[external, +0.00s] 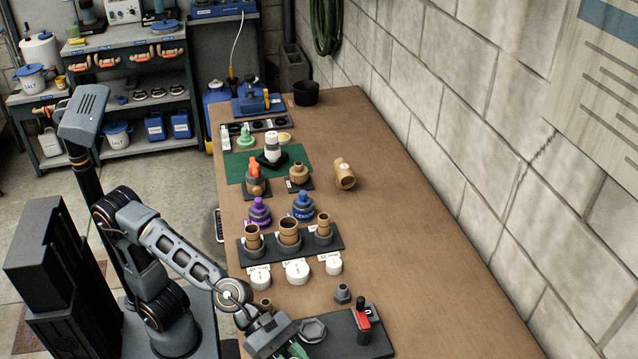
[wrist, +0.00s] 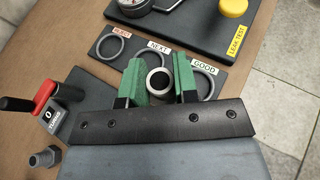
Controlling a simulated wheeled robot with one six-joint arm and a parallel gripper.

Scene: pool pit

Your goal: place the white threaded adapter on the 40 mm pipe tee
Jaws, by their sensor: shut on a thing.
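My gripper (wrist: 159,82) is shut on a short white ring-ended piece with a dark bore, which looks like the white threaded adapter (wrist: 158,70). It sits between the green jaws in the wrist view. In the external view my gripper (external: 290,347) is low at the near end of the bench, and the held piece is not clear there. Three tan pipe fittings (external: 289,232) stand upright in a dark rack (external: 262,253) farther up the bench. Their size labels are too small to read, so I cannot tell which is the 40 mm tee.
Three white round pieces (external: 297,272) stand in front of the rack. A red-handled torque stand (external: 362,325) and a grey fitting (external: 342,293) are beside my gripper. A ring plate (wrist: 102,58) and leak-test board (wrist: 200,32) lie beyond the jaws. The bench's right side is clear.

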